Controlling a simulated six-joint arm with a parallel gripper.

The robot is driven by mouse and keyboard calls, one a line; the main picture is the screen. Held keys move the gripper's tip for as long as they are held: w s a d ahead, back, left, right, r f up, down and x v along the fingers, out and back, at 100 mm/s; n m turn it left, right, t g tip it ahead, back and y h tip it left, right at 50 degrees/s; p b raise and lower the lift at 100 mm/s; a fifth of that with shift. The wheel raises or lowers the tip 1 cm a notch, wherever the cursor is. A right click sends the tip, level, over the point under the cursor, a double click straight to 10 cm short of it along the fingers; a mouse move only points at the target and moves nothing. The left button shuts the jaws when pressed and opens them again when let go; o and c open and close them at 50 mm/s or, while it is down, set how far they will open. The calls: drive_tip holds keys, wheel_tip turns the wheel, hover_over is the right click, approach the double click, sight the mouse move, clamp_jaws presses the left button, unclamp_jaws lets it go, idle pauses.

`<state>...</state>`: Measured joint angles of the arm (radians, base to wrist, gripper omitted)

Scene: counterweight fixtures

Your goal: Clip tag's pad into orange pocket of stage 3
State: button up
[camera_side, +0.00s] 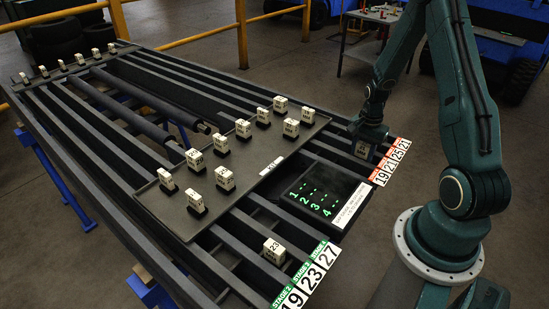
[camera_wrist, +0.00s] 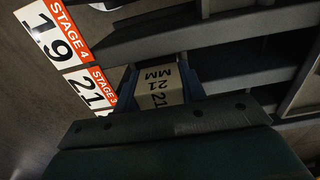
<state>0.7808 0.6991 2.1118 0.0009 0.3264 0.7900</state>
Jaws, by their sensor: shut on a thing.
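My gripper (camera_side: 369,133) is at the right end of the dark rails, pointing down, shut on a pale tag block (camera_side: 362,150). In the wrist view, my gripper (camera_wrist: 160,84) has a blue-grey finger on each side of the tag (camera_wrist: 158,90), which reads "21" and "MM". The orange stage 3 label (camera_wrist: 92,90), reading 21, lies just left of the tag in the wrist view. The orange label strip (camera_side: 390,163) also shows in the side view, close beside the gripper. The pocket is hidden under the tag and fingers; I cannot tell whether the pad touches it.
A dark tray (camera_side: 180,222) holds several pale tags on black stands. A tag marked 23 (camera_side: 273,250) sits near the green stage labels (camera_side: 306,274). A black panel with green numbers (camera_side: 318,196) lies between the label strips. Dark rails flank the gripper closely.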

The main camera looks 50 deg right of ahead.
drive_tip(key=shift+a+f, duration=0.1)
drive_tip(key=shift+f, duration=0.6)
drive_tip(key=o, duration=1.1)
drive_tip(key=shift+r, duration=0.1)
drive_tip(key=shift+o, duration=0.9)
drive_tip(key=shift+r, duration=0.75)
wheel_tip(320, 180, up, 14)
drive_tip(key=shift+f, duration=0.25)
